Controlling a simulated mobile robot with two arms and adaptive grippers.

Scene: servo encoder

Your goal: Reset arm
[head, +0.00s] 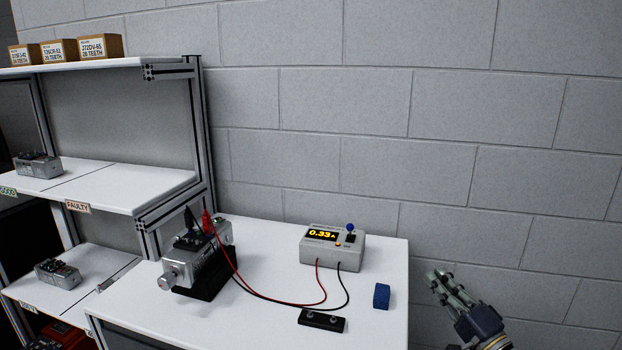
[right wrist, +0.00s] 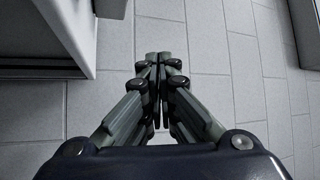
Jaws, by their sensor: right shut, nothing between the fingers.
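My right gripper (head: 437,280) is at the lower right in the head view, beside the right edge of the white table (head: 385,255) and apart from it. In the right wrist view the fingers (right wrist: 158,62) are together with nothing between them, above a grey tiled floor. My left gripper is in neither view. On the table a silver servo motor (head: 190,268) sits on a black stand, with red and black clips on its top. Their wires run to a grey meter box (head: 332,252) that reads 0.33 and has a blue-knobbed lever.
A blue block (head: 382,296) and a black two-knob bar (head: 321,321) lie near the table's front right. A shelf (head: 130,190) at left carries a "FAULTY" label, silver motors and cardboard boxes (head: 95,47). A grey block wall stands behind. The space around my right gripper looks free.

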